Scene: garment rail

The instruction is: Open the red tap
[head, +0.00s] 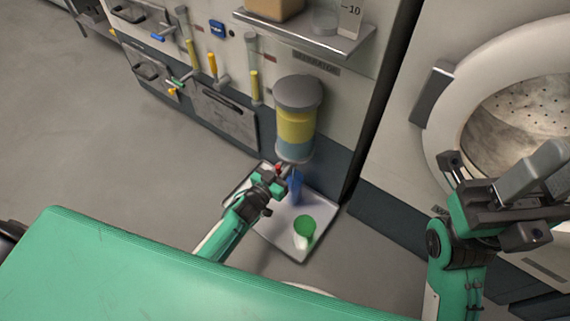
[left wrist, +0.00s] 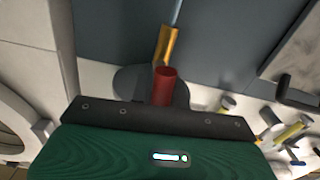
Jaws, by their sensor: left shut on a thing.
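The red tap (head: 279,168) shows as a small red patch below the clear dispenser (head: 296,125) with yellow and blue layers. In the left wrist view the red tap handle (left wrist: 163,84) stands out past the gripper's dark edge, with a brass stem (left wrist: 168,44) behind it. My left gripper (head: 272,179) is at the tap and shut on it; its fingertips are mostly hidden. My right gripper (head: 497,200) is at the right, in front of the round drum door, away from the tap; its finger opening is unclear.
A pale tray (head: 271,232) lies below the dispenser, with a green cup (head: 305,227) on it. A slim blue shape (head: 294,186) shows between dispenser and tray. A metal shelf (head: 305,34) juts out above. Several coloured handles line the wall at left. The floor (head: 90,130) at left is clear.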

